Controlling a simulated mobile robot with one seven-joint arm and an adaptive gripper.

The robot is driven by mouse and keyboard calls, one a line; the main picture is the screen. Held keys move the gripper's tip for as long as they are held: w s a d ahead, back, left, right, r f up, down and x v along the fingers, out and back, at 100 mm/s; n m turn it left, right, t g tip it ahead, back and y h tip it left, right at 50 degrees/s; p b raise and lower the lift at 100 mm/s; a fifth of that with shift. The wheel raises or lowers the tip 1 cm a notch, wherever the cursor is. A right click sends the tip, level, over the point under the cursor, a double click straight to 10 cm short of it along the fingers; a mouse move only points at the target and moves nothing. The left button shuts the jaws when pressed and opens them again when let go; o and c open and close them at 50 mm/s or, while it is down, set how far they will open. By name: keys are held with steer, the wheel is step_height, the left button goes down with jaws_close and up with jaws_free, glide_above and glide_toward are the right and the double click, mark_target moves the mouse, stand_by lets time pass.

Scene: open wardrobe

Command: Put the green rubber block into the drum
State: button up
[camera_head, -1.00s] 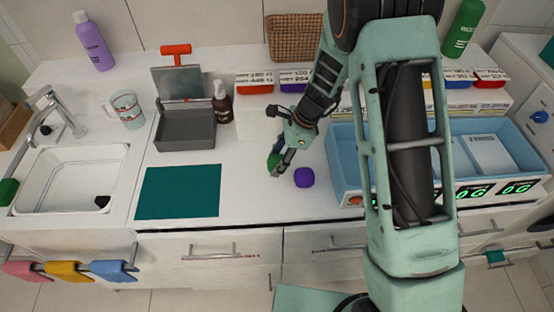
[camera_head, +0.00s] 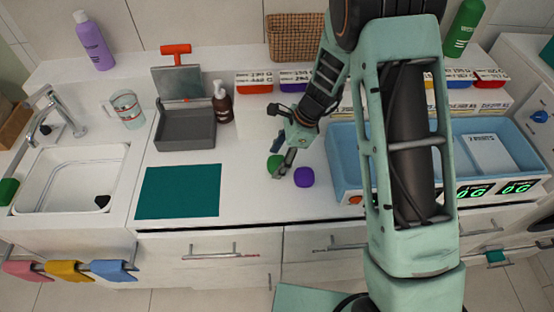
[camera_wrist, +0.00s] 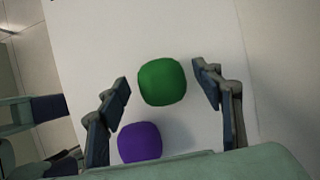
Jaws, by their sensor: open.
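The green rubber block (camera_head: 274,162) rests on the white counter, right of the teal mat. In the wrist view the green block (camera_wrist: 162,82) sits between the two fingers, with gaps on both sides. My gripper (camera_wrist: 161,77) is open around it, angled down and not closed on it. In the head view my gripper (camera_head: 281,164) partly hides the block. A purple block (camera_head: 304,177) lies just right of it; in the wrist view the purple block (camera_wrist: 140,142) is nearer the palm. I cannot clearly make out the drum.
The teal mat (camera_head: 178,191), a grey open box (camera_head: 185,142) and the sink (camera_head: 70,178) are to the left. A blue tray (camera_head: 345,172) stands close on the right, partly behind my arm. A brown bottle (camera_head: 222,104) and labelled bins (camera_head: 254,83) are behind.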

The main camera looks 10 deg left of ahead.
mark_target(278, 161)
steer(key=shift+o, duration=0.5)
steer(key=v, duration=1.1)
steer(key=f+m+b, duration=0.2)
steer(key=m+b, duration=0.1)
steer(key=m, duration=0.9)
steer(key=a+f+m+b, duration=0.1)
steer(key=f+m+b, duration=0.1)
steer(key=m, duration=1)
steer(key=s+a+f+m+b, duration=0.1)
steer(key=m+b, duration=0.3)
steer(key=m, duration=0.8)
steer(key=shift+a+f, duration=0.15)
steer(key=shift+f, duration=0.3)
steer(key=shift+w+x, duration=0.15)
steer(key=shift+x, duration=1.25)
steer(key=shift+w+x, duration=0.15)
steer(key=shift+x, duration=1.25)
steer(key=shift+s, duration=0.1)
